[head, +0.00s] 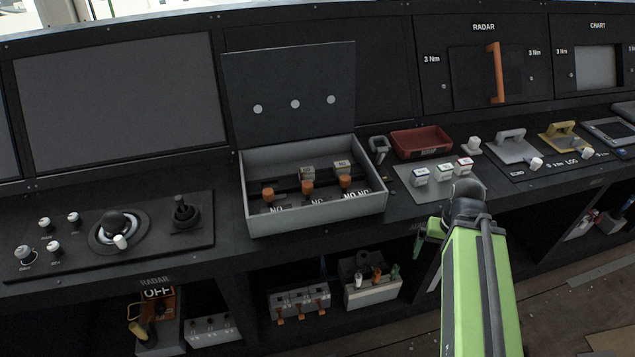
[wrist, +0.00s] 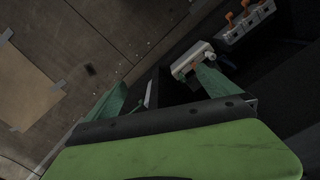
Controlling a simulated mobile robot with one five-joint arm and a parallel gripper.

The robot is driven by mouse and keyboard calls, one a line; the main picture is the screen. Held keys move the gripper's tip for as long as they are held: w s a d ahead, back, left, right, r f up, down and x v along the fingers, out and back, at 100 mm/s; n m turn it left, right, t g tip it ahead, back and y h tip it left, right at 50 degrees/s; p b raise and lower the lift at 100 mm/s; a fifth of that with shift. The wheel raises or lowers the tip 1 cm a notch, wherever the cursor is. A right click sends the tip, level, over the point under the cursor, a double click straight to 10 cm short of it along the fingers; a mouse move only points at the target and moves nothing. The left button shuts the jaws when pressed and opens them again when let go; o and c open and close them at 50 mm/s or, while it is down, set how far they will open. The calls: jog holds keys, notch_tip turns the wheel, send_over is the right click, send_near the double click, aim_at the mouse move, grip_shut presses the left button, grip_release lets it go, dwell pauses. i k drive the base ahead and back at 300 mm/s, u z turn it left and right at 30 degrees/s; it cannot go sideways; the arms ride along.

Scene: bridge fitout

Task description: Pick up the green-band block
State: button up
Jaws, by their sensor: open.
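Three small white blocks stand in a row on a grey plate (head: 408,187) on the console top. The middle one looks like the green-band block (head: 443,172). The left one (head: 420,177) has a bluish band and the right one (head: 464,166) a red band, though the bands are small. My gripper (head: 422,243) is below and in front of the plate, at the console's front edge, partly hidden by my arm. In the wrist view its two green fingers (wrist: 165,90) are spread apart, with nothing between them. No block shows in that view.
A red tray (head: 421,143) lies behind the plate. A grey open box (head: 315,218) with orange-capped switches stands to the left. Grey (head: 514,149) and yellow (head: 560,137) levers are to the right. Shelves below hold switch units (head: 300,302) and a caddy (head: 371,293).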

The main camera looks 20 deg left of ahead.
aim_at(443, 172)
jog(key=z, duration=0.25)
jog(key=k, duration=0.6)
jog(key=u, duration=3.05)
jog(key=k, duration=1.3)
jog(key=z, duration=1.3)
jog(key=i, duration=1)
jog(key=u, duration=0.15)
